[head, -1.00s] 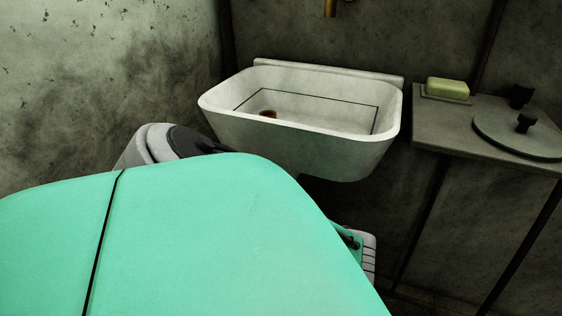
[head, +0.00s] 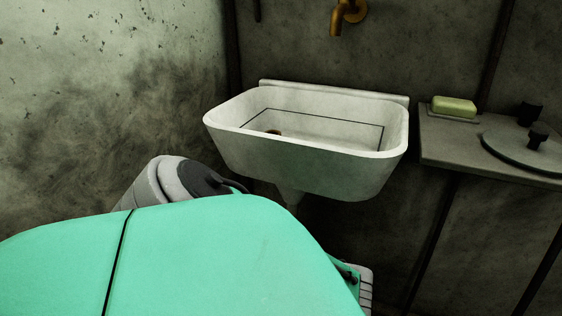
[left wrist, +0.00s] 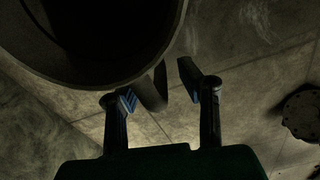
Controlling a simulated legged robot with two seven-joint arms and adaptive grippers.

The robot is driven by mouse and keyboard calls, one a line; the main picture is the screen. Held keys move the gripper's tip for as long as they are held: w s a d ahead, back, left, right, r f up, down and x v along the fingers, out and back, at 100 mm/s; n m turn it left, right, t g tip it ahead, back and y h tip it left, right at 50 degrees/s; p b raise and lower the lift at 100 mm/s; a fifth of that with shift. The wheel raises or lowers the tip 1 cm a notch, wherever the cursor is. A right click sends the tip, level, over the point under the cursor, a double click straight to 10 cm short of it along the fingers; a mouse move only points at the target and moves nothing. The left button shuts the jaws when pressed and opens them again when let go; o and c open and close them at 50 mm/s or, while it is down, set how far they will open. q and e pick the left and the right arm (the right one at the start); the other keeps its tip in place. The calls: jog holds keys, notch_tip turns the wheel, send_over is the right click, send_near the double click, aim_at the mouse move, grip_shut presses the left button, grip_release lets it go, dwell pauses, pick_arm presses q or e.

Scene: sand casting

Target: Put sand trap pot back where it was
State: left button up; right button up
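In the left wrist view a dark, round, open-topped vessel (left wrist: 95,75), which looks like the sand trap pot, fills the upper left, with a curved handle (left wrist: 153,90) at its lower right. My left gripper (left wrist: 157,90) has its two fingers apart, one on each side of the handle. A gap shows between the handle and the right finger; contact at the left finger is too dark to tell. The head view shows neither the pot nor a gripper; my teal body covers its lower left. My right gripper is not in view.
A white sink (head: 300,150) is fixed to the wall under a brass tap (head: 345,18). A grey shelf (head: 440,150) on the right holds a soap bar (head: 454,106) and a round plate (head: 520,150) with black knobs. A dark round fixture (left wrist: 302,112) shows on the tiled floor.

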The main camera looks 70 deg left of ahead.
pick_arm(q)
notch_tip(320, 180, up, 12)
jog(key=p, duration=0.6)
jog(key=shift+r, duration=0.1)
dwell(0.4)
